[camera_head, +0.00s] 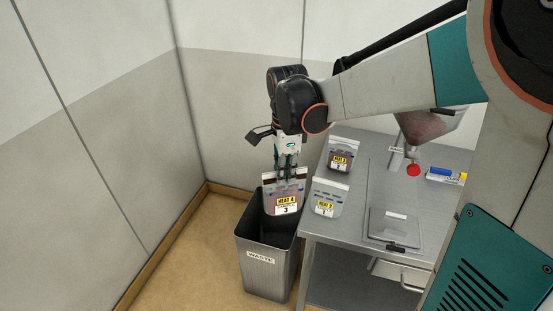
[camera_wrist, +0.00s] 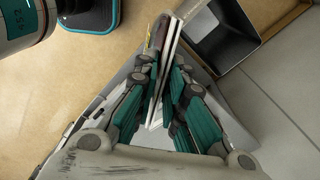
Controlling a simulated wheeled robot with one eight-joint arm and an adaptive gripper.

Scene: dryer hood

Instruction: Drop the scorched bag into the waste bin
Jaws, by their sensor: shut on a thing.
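My gripper (camera_head: 284,166) points down and is shut on the top edge of a clear bag (camera_head: 284,197). The bag has a yellow "HEAT 4" label, the number 3 and a brownish tint with a darker top band. It hangs upright. In the wrist view the bag (camera_wrist: 164,70) shows edge-on between the fingers (camera_wrist: 160,85). The grey metal waste bin (camera_head: 265,262), labelled WASTE, stands on the floor. In the head view the bag overlaps the bin's dark opening. In the wrist view the bin (camera_wrist: 228,32) lies to the upper right of the bag.
A steel table (camera_head: 345,222) stands right of the bin. Bag 2 (camera_head: 341,155), with dark contents, and paler bag 1 (camera_head: 328,198) are on it. A flat plate (camera_head: 393,228), a red knob (camera_head: 413,170) and markers (camera_head: 444,175) are further right. Walls stand left and behind.

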